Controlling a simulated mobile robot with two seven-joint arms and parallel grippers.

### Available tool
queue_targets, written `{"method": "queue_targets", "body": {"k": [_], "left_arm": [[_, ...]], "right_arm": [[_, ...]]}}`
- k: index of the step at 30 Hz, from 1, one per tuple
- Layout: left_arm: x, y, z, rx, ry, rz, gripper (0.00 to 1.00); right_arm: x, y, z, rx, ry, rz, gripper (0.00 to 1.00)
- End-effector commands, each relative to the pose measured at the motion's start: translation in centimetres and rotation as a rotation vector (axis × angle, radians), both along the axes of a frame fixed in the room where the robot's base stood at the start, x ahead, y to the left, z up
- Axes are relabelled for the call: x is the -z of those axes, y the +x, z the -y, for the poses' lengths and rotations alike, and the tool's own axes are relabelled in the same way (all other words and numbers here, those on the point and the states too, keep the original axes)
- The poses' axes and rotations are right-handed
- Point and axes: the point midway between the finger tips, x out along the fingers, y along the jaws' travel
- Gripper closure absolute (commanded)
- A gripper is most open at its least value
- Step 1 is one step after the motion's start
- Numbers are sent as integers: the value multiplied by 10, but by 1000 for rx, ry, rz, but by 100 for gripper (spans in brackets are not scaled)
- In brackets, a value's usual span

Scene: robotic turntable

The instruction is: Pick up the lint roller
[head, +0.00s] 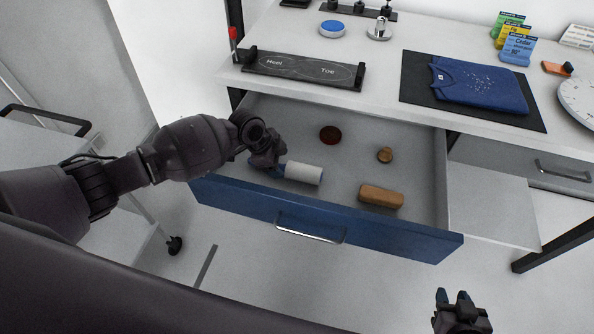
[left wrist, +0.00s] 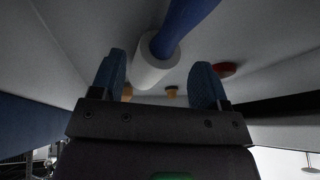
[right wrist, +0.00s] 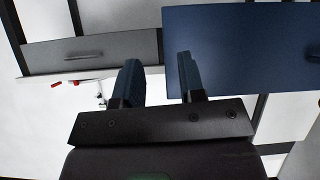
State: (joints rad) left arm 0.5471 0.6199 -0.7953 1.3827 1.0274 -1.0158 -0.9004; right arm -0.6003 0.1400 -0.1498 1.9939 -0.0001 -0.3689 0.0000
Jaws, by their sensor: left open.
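The lint roller lies in the open drawer, its white roll (head: 304,173) pointing right and its blue handle partly hidden by my left gripper (head: 272,166) in the head view. In the left wrist view the white roll (left wrist: 150,66) and blue handle (left wrist: 188,22) show between and beyond the fingers of my left gripper (left wrist: 160,82). Those fingers are apart, with the roller not clamped. My right gripper (head: 456,299) is outside the drawer at the lower right. In the right wrist view its fingers (right wrist: 160,80) stand apart with nothing between them.
The drawer (head: 330,222) has a blue front and also holds a wooden brush (head: 381,196), a dark red round tin (head: 330,134) and a small wooden piece (head: 385,155). Above is the tabletop with a folded blue shirt (head: 480,84) and a heel-toe board (head: 303,68).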

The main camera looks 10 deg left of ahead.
Motion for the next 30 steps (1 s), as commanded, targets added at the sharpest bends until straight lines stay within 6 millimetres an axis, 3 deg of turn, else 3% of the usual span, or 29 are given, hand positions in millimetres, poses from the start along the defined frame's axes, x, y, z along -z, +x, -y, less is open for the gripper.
{"method": "queue_targets", "body": {"k": [7, 17, 24, 30], "left_arm": [[31, 5, 12, 0, 0, -2, 31], [35, 7, 15, 1, 0, 0, 31], [35, 7, 15, 1, 0, 0, 66], [35, 7, 15, 1, 0, 0, 69]], "right_arm": [[5, -1, -2, 2, 5, -4, 63], [8, -2, 0, -1, -1, -10, 63], [8, -3, 1, -2, -3, -11, 63], [8, -3, 1, -2, -3, -11, 63]]}}
